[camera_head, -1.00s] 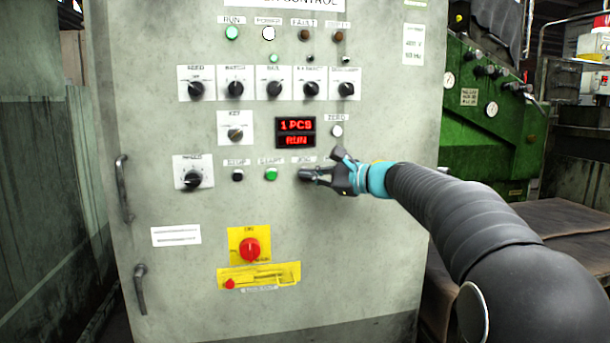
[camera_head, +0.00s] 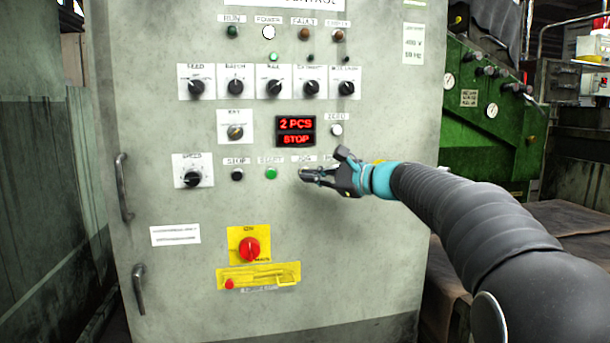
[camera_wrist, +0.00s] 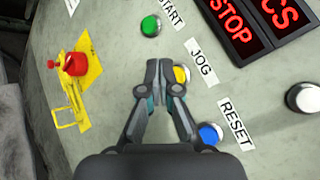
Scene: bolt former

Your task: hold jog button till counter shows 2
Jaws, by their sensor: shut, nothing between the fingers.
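The counter display (camera_head: 295,131) on the grey control panel reads "2 PCS" over "STOP" in red. Its lower line "STOP" also shows in the wrist view (camera_wrist: 229,20). The yellow jog button (camera_wrist: 183,75) shows beside my fingertips in the wrist view, under the JOG label (camera_wrist: 202,63), partly covered by them. In the head view my gripper (camera_head: 306,175) hides the button below the JOG label (camera_head: 303,159). My gripper is shut and empty, its tips at the button; I cannot tell whether they touch it. The gripper also shows in the wrist view (camera_wrist: 160,68).
The green start button (camera_wrist: 150,26) and blue reset button (camera_wrist: 210,133) flank the jog button. The stop button (camera_head: 237,174) is further left. A red rotary switch on yellow (camera_head: 249,249) sits lower down. The RUN lamp (camera_head: 232,31) is dark.

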